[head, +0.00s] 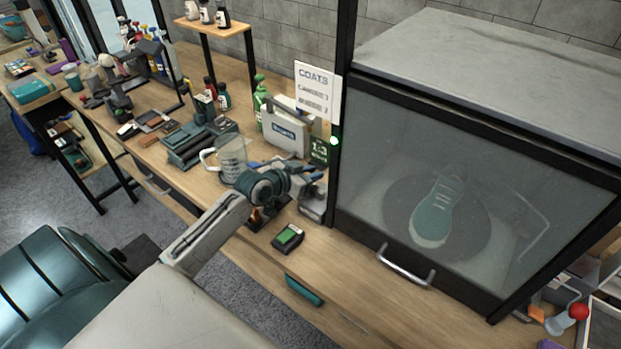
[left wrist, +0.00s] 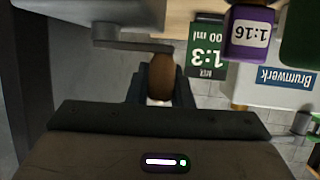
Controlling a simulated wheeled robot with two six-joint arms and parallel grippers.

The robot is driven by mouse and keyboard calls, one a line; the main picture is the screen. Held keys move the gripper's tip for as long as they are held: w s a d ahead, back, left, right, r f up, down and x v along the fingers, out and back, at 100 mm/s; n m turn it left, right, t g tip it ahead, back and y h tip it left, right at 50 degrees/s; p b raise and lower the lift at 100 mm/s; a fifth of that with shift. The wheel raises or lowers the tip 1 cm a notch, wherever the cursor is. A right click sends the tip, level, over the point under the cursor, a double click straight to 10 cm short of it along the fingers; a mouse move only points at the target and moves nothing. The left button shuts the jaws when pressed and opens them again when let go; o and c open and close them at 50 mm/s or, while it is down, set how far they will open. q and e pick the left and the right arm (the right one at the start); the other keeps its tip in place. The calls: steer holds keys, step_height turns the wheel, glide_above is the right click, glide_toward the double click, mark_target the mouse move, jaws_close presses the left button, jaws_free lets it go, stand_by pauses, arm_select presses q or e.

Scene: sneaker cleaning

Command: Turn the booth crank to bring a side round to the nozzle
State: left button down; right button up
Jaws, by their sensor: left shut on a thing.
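The booth (head: 345,215) stands at the right with its glass front closed. Behind the glass, a teal sneaker (head: 440,205) with a pale sole lies on a dark round turntable (head: 398,215). A pale bent shape, possibly the nozzle, shows dimly to its right (head: 535,235). My left gripper (head: 308,185) is at the booth's left side. In the left wrist view it is shut on the crank's brown handle (left wrist: 162,72), at the end of a grey crank arm (left wrist: 125,42). In the head view the crank is mostly hidden by my gripper. My right gripper is not in view.
A measuring jug (head: 232,158), a white box (head: 285,130) and a green 1:3 card (head: 319,150) stand close to my left gripper. A small device with a green screen (head: 288,237) lies in front. A red-knobbed lever (head: 578,311) is at the lower right.

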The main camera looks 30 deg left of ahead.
arm_select(q)
steer(key=c, duration=1.3)
jaws_free()
steer(key=shift+s, duration=0.1)
steer(key=shift+s+a+r, duration=0.1)
steer(key=shift+s+a, duration=0.05)
steer(key=shift+s, duration=0.15)
steer(key=v, duration=1)
steer(key=shift+r, duration=0.1)
